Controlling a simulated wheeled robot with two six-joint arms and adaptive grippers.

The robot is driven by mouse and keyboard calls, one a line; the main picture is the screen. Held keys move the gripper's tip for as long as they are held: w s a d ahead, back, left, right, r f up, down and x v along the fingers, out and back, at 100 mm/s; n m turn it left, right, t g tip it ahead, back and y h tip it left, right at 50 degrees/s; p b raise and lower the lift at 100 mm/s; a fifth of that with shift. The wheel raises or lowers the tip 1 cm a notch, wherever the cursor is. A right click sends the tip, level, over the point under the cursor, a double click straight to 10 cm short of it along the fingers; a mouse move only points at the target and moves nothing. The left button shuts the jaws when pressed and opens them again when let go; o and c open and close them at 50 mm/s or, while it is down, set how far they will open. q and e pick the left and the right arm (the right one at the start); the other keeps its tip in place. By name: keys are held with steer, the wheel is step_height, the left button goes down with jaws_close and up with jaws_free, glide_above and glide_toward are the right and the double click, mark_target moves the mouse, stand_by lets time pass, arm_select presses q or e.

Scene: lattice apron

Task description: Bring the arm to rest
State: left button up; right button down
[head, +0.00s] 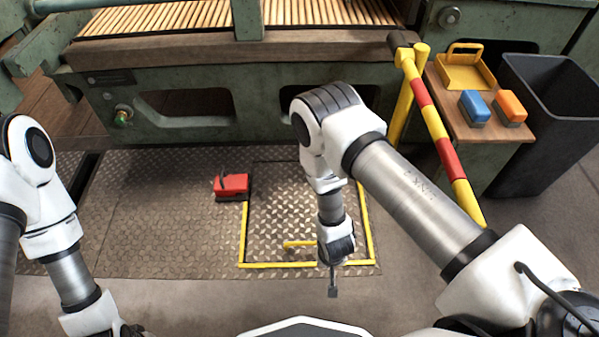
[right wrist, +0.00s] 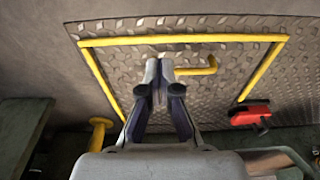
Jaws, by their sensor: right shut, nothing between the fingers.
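My right arm reaches in from the right, and its gripper (head: 333,288) points down above the floor near the front edge of the yellow-framed plate (head: 262,215). In the right wrist view the two fingertips (right wrist: 158,72) are together with nothing between them. The yellow frame (right wrist: 180,40) and the patterned plate lie beyond them. My left arm (head: 72,278) hangs at the left; only a dark part of its gripper (head: 130,331) shows at the bottom edge, and its fingers are cut off.
A red block-like object (head: 231,186) lies left of the frame. A yellow handle (head: 300,244) is on the plate. A dark bin (head: 548,120) stands beyond.

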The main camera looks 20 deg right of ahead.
steer(key=s+d+r+n+g, duration=0.1)
steer(key=s+d+r, duration=0.2)
steer(key=s+r, duration=0.25)
steer(key=s+d+r+g, duration=0.1)
steer(key=s+d+r, duration=0.25)
steer(key=s, duration=0.35)
step_height(320, 180, up, 38)
steer(key=n+p, duration=0.1)
steer(key=p, duration=3.5)
steer(key=shift+s+a+n+p, duration=0.3)
steer(key=shift+s+n+p, duration=0.05)
steer(key=shift+n, duration=0.05)
